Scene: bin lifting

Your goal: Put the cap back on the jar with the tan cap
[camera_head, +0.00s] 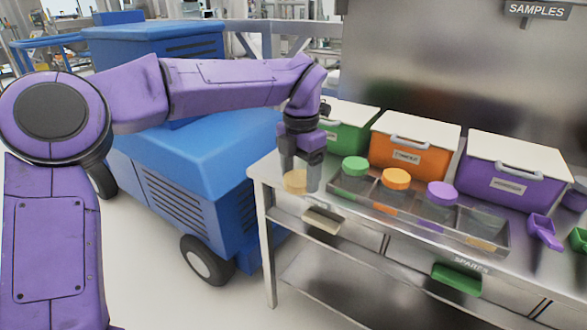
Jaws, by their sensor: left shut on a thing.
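My left gripper (301,160) points down over the left end of the steel table, and its fingers are closed on the tan cap (295,182). A clear, glassy shape shows beside the cap and fingers. I cannot tell whether it is the jar, or whether the cap touches a jar. Jars with a green cap (355,165), an orange cap (396,178) and a purple cap (441,193) stand in a clear tray (415,227) to the right. My right gripper is not in view.
Lidded green (347,138), orange (408,157) and purple (507,196) bins stand behind the tray. A purple scoop (545,232) lies at the right. The steel table's (262,177) left edge is close to my gripper. A blue machine (190,150) stands left of the table.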

